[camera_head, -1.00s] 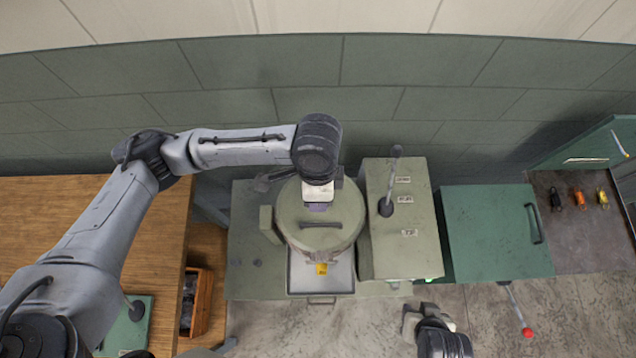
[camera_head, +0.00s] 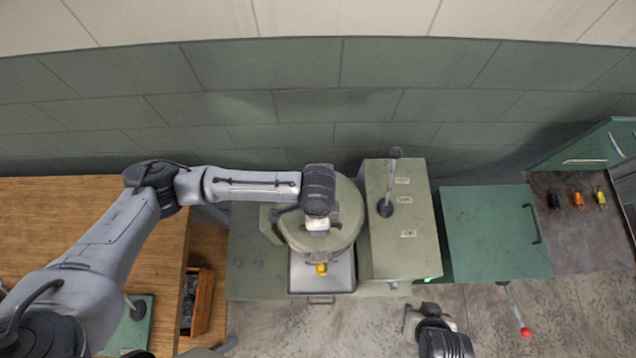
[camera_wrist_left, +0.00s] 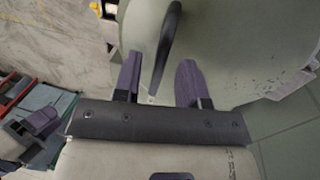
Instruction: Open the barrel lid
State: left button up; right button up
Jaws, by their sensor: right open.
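The barrel lid (camera_head: 347,232) is a round, pale green cover on the machine in the head view, and it looks closed. In the left wrist view, the dark bar handle (camera_wrist_left: 168,45) stands up from the lid (camera_wrist_left: 225,50). My left gripper (camera_wrist_left: 158,82) is open there, its two purple fingers apart with the handle's near end between them. I cannot tell if they touch it. My right gripper (camera_head: 417,314) is open and empty, low in the head view, away from the barrel.
A green box with a lever (camera_head: 386,207) stands close to the right of the barrel. A metal tray (camera_head: 340,277) with a small yellow part (camera_head: 321,269) is in front. A teal cabinet (camera_head: 495,232) is further right. A wooden table (camera_head: 60,215) is at left.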

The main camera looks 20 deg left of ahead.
pick_arm(q)
jog(key=shift+f, duration=0.1)
jog(key=shift+c, duration=0.2)
grip_shut()
dwell(0.4)
